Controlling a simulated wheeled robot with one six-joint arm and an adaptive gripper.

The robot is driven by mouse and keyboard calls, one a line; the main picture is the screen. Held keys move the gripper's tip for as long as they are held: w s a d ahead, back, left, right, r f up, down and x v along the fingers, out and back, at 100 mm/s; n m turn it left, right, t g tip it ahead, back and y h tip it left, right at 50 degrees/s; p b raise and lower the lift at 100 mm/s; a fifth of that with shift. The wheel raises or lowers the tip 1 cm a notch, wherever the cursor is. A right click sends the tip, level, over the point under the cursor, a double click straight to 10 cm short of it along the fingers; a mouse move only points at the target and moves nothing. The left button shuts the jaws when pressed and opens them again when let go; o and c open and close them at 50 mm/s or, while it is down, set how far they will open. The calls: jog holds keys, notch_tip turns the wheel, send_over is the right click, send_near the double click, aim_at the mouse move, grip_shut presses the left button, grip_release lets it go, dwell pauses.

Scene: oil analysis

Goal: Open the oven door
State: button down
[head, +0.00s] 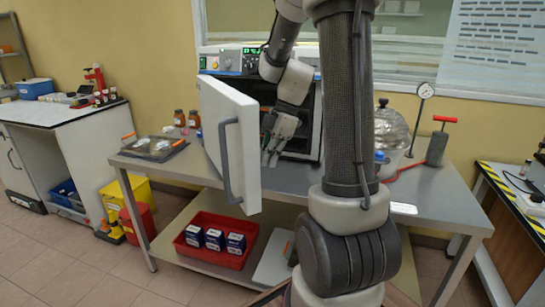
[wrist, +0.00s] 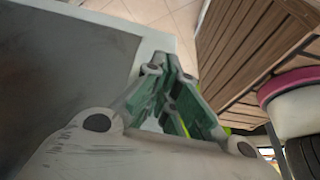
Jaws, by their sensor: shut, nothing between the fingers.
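The oven (head: 285,82) stands on the grey table, partly hidden behind my arm. Its white door (head: 238,140) is swung wide open toward the front left, with a grey bar handle (head: 228,160) on its outer face. My gripper (head: 270,158) is shut and empty, pointing down on the inner side of the door, in front of the oven opening. In the wrist view my shut fingertips (wrist: 172,62) are near the edge of a white and grey panel, which looks like the door (wrist: 75,60). I cannot tell whether they touch it.
The grey table (head: 437,200) also holds a glass vessel (head: 391,135), a gauge (head: 425,92) and a red-handled pump (head: 438,145) at the right. Brown bottles (head: 180,118) and a tray (head: 152,147) sit at the left. A red bin (head: 208,257) with boxes is on the lower shelf.

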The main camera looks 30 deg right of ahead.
jog(key=w+a+m+t, duration=0.1)
jog(key=w+a+m, duration=0.2)
jog(key=a, duration=1)
jog(key=w+a+m+t, duration=0.1)
jog(key=w+a+m, duration=0.15)
jog(key=a, duration=0.95)
jog(key=w+a+m+h, duration=0.1)
jog(key=w+a+m, duration=0.2)
jog(key=w+a, duration=1.3)
jog(key=shift+w+a+t+h, duration=0.15)
jog(key=shift+a+t+h, duration=0.2)
jog(key=shift+a, duration=1)
jog(key=shift+d, duration=0.1)
